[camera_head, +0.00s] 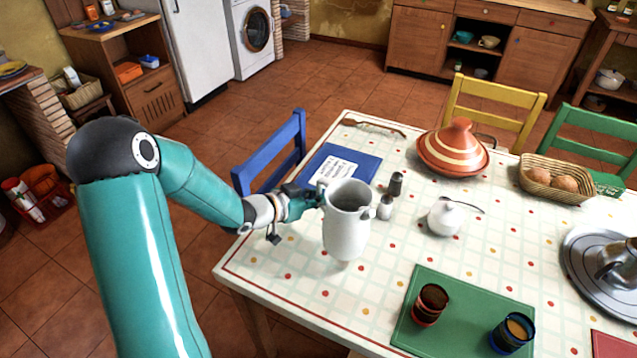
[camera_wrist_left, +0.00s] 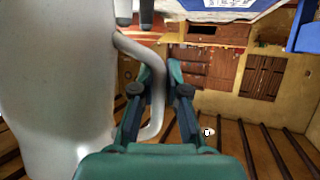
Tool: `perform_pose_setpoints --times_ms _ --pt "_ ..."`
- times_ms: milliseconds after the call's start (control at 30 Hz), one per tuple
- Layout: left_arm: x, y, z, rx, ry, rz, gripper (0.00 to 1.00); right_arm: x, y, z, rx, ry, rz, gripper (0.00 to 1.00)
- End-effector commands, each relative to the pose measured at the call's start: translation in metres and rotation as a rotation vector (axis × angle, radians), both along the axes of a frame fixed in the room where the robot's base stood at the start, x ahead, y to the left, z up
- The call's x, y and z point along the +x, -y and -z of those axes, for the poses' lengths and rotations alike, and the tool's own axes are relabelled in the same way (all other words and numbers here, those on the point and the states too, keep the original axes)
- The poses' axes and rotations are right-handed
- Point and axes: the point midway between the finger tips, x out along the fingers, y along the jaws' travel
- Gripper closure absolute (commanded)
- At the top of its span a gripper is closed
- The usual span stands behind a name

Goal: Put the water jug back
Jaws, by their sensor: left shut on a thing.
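The water jug (camera_head: 347,228) is a pale grey-white pitcher, upright at the left part of the table (camera_head: 300,295). I cannot tell whether its base touches the cloth or hangs just above it. My left gripper (camera_head: 314,196) comes in from the left and is shut on the jug's handle. In the left wrist view the jug body (camera_wrist_left: 55,85) fills the left side, and its handle (camera_wrist_left: 153,60) passes between the fingers of the left gripper (camera_wrist_left: 165,80). My right gripper is not in view.
Salt and pepper shakers (camera_head: 385,207) stand close right of the jug. A blue mat with a paper (camera_head: 366,161) lies behind it. Farther right are a sugar bowl (camera_head: 444,218), tagine (camera_head: 452,150), bread basket (camera_head: 541,188), metal tray (camera_head: 580,262), and green mat with two cups (camera_head: 462,312).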

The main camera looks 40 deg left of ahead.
Motion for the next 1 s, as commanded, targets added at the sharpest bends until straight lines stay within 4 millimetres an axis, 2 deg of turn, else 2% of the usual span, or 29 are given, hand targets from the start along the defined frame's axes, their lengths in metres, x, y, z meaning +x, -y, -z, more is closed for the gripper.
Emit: perform_pose_setpoints --times_ms 267,567,967,1000 --pt "0.001 0.000 0.015 -0.005 0.007 -0.003 1.00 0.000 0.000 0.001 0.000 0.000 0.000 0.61" --pt "0.001 0.000 0.047 -0.005 0.006 -0.002 1.00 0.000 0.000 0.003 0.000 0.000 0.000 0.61" --pt "0.001 0.000 0.051 -0.003 0.009 -0.003 1.00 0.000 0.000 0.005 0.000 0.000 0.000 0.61" --pt "0.000 0.000 0.054 0.000 0.001 0.000 0.84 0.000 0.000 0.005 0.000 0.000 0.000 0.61"
